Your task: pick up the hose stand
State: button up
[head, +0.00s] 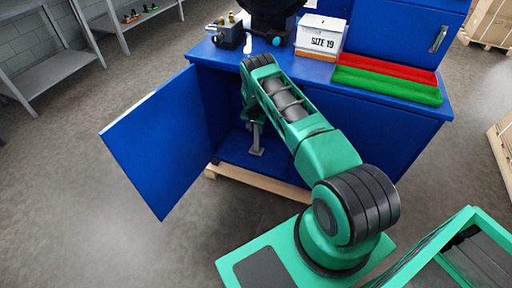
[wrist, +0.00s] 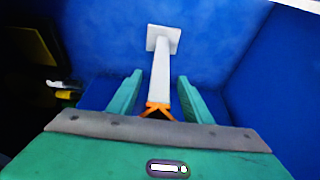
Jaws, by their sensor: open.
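The hose stand (wrist: 161,70) is a pale grey post with a square plate at its far end, against the blue cabinet floor in the wrist view. In the head view its lower post and foot (head: 257,150) show inside the open blue cabinet, below my gripper (head: 252,114). In the wrist view my gripper (wrist: 160,92) is open, with one green finger on each side of the post. Gaps show between the post and both fingers. An orange forked piece shows at the near end of the post. The stand's upper part is hidden by my arm in the head view.
The cabinet (head: 385,135) stands on a wooden pallet, its blue door (head: 158,140) swung open to the left. On its top are a white box (head: 320,36), a red tray (head: 385,76), a green tray (head: 388,87) and dark machinery. Cabinet walls lie close around my gripper.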

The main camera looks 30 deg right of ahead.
aim_at(257, 132)
jog(key=shift+x, duration=1.55)
grip_shut()
jog(key=shift+r, duration=0.1)
jog(key=shift+w+d+r, duration=0.15)
jog(key=shift+w, duration=0.1)
